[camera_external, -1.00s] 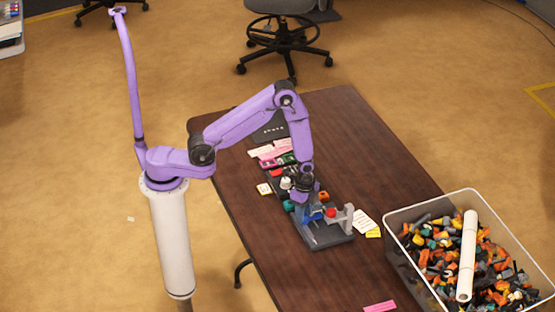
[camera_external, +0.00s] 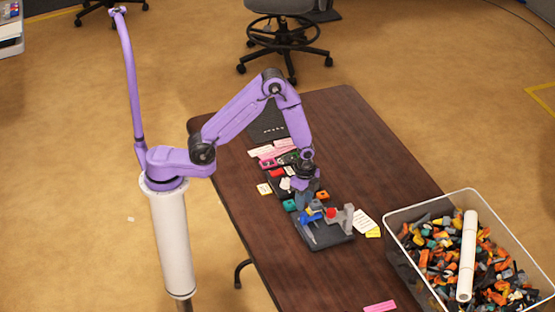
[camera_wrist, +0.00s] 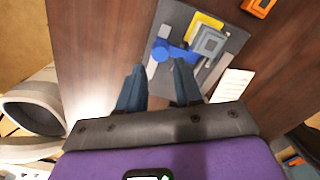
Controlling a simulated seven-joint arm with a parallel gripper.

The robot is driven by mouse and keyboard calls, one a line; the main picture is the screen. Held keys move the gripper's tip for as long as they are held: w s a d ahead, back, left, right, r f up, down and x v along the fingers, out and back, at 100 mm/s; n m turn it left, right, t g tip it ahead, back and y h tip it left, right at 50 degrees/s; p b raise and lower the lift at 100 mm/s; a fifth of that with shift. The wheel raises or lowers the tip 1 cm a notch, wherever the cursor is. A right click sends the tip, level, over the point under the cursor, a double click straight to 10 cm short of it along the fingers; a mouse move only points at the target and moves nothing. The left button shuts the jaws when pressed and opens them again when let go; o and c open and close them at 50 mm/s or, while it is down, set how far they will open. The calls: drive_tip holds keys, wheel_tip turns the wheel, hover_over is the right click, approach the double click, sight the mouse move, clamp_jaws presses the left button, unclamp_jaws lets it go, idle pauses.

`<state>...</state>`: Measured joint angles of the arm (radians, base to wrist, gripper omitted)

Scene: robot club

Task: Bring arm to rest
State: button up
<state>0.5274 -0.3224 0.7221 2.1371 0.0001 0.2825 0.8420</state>
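My purple arm is bent over the brown table (camera_external: 375,160). My gripper (camera_external: 302,205) points down just above the rear of a dark grey board (camera_external: 328,240). The board carries a blue part (camera_external: 311,217), a red part (camera_external: 331,212) and a grey bracket (camera_external: 346,217). In the wrist view my gripper (camera_wrist: 158,70) has its two dark fingers apart with nothing between them. The blue part (camera_wrist: 172,50) lies beyond the fingertips on the board (camera_wrist: 172,17).
An orange piece (camera_external: 322,195) and a teal piece (camera_external: 289,205) lie near my gripper. White cards (camera_external: 364,221) lie right of the board. A bin (camera_external: 398,240) of mixed parts stands at the right. The table's far right part is clear.

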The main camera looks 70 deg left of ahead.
drive_tip(key=shift+a+r, duration=0.1)
drive_tip(key=s+a+r+n, duration=0.3)
drive_tip(key=a+r+n, duration=0.3)
drive_tip(key=a, duration=0.1)
drive_tip(key=s+a+r+n, duration=0.4)
drive_tip(key=a+r+n, duration=0.1)
drive_tip(key=a, duration=0.3)
drive_tip(key=s+a+r+n, duration=0.1)
drive_tip(key=s+r+n, duration=0.3)
drive_tip(key=s, duration=0.5)
drive_tip(key=s+a+r+n, duration=0.2)
drive_tip(key=s+r+n, duration=0.2)
drive_tip(key=s+n, duration=0.5)
drive_tip(key=shift+s+r+n, duration=0.3)
drive_tip(key=shift+s+r, duration=0.1)
drive_tip(key=shift+s, duration=0.05)
